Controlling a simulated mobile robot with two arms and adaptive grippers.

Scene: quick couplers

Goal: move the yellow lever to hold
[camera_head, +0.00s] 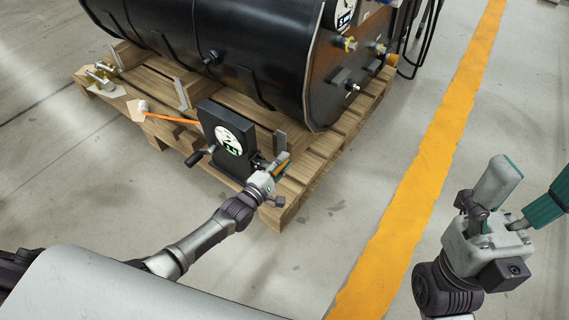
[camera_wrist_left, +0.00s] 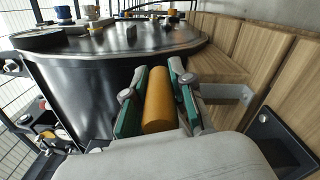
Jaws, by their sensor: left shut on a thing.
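The yellow lever's handle (camera_wrist_left: 158,100) is a thick yellow cylinder between the green-padded fingers in the left wrist view. In the head view only a small part of it (camera_head: 283,167) shows at the right side of the black box (camera_head: 217,118). My left gripper (camera_head: 277,173) is shut on this handle; its fingers also show in the left wrist view (camera_wrist_left: 156,85). The lever's pivot is mostly hidden by the gripper. The box has a round white dial plate (camera_head: 229,140) with a green mark; its labels are too small to read. My right gripper (camera_head: 522,196) is open and empty, over bare floor.
The box stands on a wooden pallet (camera_head: 318,158), below a large black tank (camera_head: 240,45). A black crank handle (camera_head: 196,158) sticks out at its left. An orange rod (camera_head: 172,119) runs left toward a white knob. Brass fittings (camera_head: 101,73) lie further left. Floor is free at right.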

